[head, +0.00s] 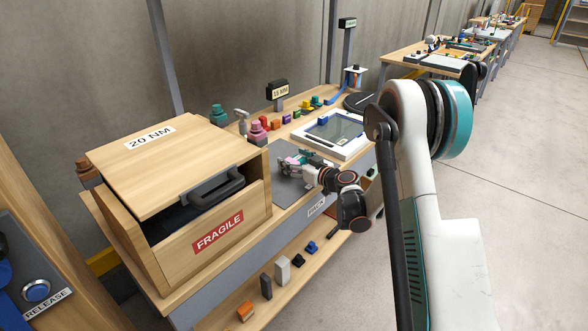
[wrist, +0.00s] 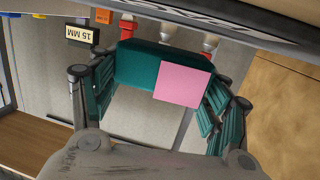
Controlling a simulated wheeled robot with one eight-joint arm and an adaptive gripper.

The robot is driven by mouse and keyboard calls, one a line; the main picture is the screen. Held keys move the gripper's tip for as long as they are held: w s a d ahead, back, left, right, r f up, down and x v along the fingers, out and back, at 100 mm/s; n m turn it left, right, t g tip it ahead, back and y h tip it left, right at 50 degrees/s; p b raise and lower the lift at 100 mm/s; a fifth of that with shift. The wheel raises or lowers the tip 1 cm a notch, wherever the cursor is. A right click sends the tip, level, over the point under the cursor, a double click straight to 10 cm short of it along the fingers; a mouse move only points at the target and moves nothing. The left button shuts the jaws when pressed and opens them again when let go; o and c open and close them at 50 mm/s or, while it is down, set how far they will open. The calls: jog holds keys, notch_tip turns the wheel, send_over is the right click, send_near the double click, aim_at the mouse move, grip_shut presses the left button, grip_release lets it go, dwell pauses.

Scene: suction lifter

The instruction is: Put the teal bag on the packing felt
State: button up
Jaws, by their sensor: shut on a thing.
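The teal bag (wrist: 137,64), with a pink square on it, is between the fingers of my gripper (wrist: 155,88) in the wrist view. The fingers are shut on it from both sides. In the head view my gripper (head: 294,163) is over or beside a flat grey mat (head: 287,191), which looks like the packing felt, on the bench right of the wooden box. The bag is mostly hidden by the fingers there; a bit of pink shows. I cannot tell whether the bag touches the mat.
A wooden box (head: 216,232) marked FRAGILE, with a raised lid and black handle, stands left of the mat. A white-framed panel (head: 345,148) lies to the right. Several bottles and coloured blocks (head: 275,124) line the back. A lower shelf (head: 290,290) holds small items.

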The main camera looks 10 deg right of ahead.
notch_tip(320, 180, down, 2)
jog(key=shift+f, duration=0.15)
jog(key=o, duration=1.1)
jog(key=shift+c, duration=0.2)
jog(key=shift+s+d+r, duration=0.15)
jog(key=shift+s+r, duration=0.05)
jog(key=shift+s, duration=0.05)
jog(key=p+v, duration=0.3)
jog(key=v, duration=0.8)
jog(key=shift+s, duration=0.2)
